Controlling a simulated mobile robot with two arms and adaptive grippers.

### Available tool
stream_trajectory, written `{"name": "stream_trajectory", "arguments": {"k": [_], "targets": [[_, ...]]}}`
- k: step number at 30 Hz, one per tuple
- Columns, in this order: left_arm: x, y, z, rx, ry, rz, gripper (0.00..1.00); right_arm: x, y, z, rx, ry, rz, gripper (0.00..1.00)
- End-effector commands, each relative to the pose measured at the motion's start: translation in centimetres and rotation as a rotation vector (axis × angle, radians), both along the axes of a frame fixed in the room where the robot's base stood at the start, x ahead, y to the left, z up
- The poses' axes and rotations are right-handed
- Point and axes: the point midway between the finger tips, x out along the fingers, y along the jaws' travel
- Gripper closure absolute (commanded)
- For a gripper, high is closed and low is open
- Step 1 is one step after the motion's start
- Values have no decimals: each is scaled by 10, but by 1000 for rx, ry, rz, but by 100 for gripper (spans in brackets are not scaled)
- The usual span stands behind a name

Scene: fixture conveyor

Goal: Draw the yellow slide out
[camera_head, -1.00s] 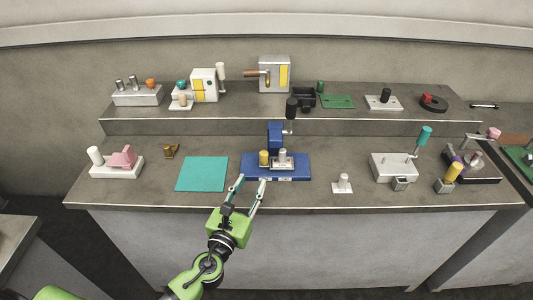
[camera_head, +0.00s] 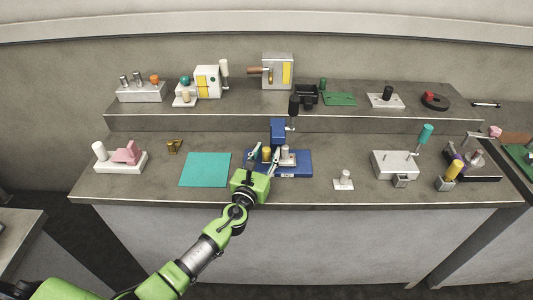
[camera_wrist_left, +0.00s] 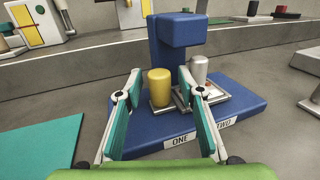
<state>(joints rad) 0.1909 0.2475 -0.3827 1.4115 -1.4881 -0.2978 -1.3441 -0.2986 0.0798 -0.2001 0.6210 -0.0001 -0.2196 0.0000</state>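The yellow slide's knob (camera_head: 267,152) is an upright yellow cylinder on the left side of a blue fixture (camera_head: 302,170). In the left wrist view the yellow knob (camera_wrist_left: 159,88) stands on a small plate behind the label "ONE". A grey knob (camera_wrist_left: 198,72) stands on a metal plate to its right, behind the label "TWO". My left gripper (camera_head: 264,157) is open at the front of the fixture. In the wrist view its fingers (camera_wrist_left: 162,100) stand on either side of the yellow knob, which appears beyond them with visible gaps. My right gripper is not in view.
The fixture's blue column (camera_head: 278,132) with a black-knobbed lever (camera_head: 293,105) rises behind the knobs. A teal mat (camera_head: 205,170) lies to the left. A small white block with a grey knob (camera_head: 344,180) stands to the right. A raised shelf with several devices runs behind.

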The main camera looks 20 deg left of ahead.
Motion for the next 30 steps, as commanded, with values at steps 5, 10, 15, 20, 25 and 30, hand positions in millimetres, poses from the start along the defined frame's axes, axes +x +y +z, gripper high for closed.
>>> {"name": "stream_trajectory", "arguments": {"k": [5,10,15,20,25,30], "targets": [[0,0,0,0,0,0,91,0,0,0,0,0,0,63],[0,0,0,1,0,0,100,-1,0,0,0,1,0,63],[-6,20,-3,6,1,4,100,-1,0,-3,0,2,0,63],[-17,59,-4,8,1,4,100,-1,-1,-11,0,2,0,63],[-25,86,-3,5,1,3,100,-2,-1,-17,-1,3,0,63],[-27,93,-1,1,2,3,100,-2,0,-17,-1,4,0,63]]}}
